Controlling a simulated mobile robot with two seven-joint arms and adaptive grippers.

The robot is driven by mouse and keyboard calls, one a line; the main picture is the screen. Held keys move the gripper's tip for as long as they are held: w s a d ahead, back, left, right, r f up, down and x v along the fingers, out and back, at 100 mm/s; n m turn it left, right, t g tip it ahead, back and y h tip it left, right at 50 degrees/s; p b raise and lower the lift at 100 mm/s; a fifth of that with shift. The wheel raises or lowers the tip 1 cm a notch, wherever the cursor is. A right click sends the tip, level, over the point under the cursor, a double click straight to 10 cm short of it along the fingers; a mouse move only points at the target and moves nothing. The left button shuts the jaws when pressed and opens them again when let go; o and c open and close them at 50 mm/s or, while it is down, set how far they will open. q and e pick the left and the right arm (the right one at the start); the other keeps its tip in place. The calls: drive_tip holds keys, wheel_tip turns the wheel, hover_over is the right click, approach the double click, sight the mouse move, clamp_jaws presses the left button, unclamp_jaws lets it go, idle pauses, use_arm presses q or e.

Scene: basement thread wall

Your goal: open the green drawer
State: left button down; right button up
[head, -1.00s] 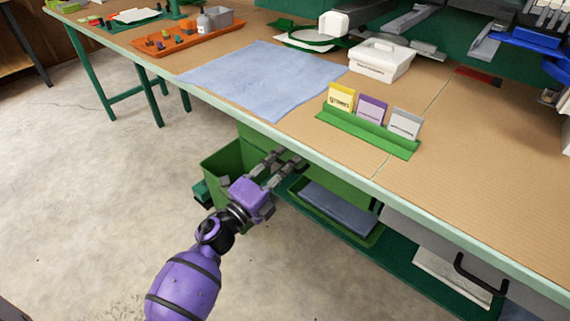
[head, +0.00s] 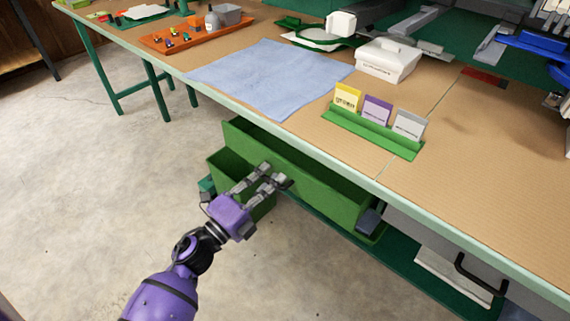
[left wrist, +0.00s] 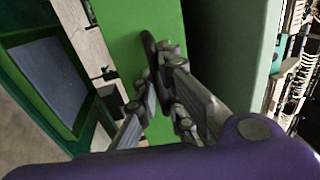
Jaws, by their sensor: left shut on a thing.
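The green drawer (head: 325,194) is under the workbench and stands out past the bench's front edge, with a strip of its inside showing. My left gripper (head: 270,180) is at the drawer's front face, shut on its handle. In the left wrist view the dark handle (left wrist: 147,52) runs between the fingers of my left gripper (left wrist: 163,82), against the plain green front (left wrist: 120,25). My right gripper is not in view.
A green bin (head: 228,166) stands just left of my gripper, under the bench. A grey drawer with a black handle (head: 480,275) is at lower right. On the benchtop (head: 300,125) lie a blue cloth (head: 270,78) and a green card holder (head: 372,134). The floor in front is clear.

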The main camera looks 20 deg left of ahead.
use_arm(q)
drive_tip(key=r+v, duration=0.2)
drive_tip(key=v, duration=1)
drive_tip(key=r+p+v, duration=0.1)
drive_tip(key=r+v, duration=0.1)
drive_tip(key=v, duration=1.1)
drive_tip(key=shift+s+a+r+p, duration=0.15)
drive_tip(key=shift+s+a+p, duration=0.15)
drive_tip(key=shift+s, duration=0.3)
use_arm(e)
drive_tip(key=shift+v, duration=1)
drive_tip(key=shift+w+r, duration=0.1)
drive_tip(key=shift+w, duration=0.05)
use_arm(q)
drive_tip(key=c, duration=1.8)
unclamp_jaws()
drive_tip(key=shift+c, duration=0.2)
drive_tip(key=v, duration=1.2)
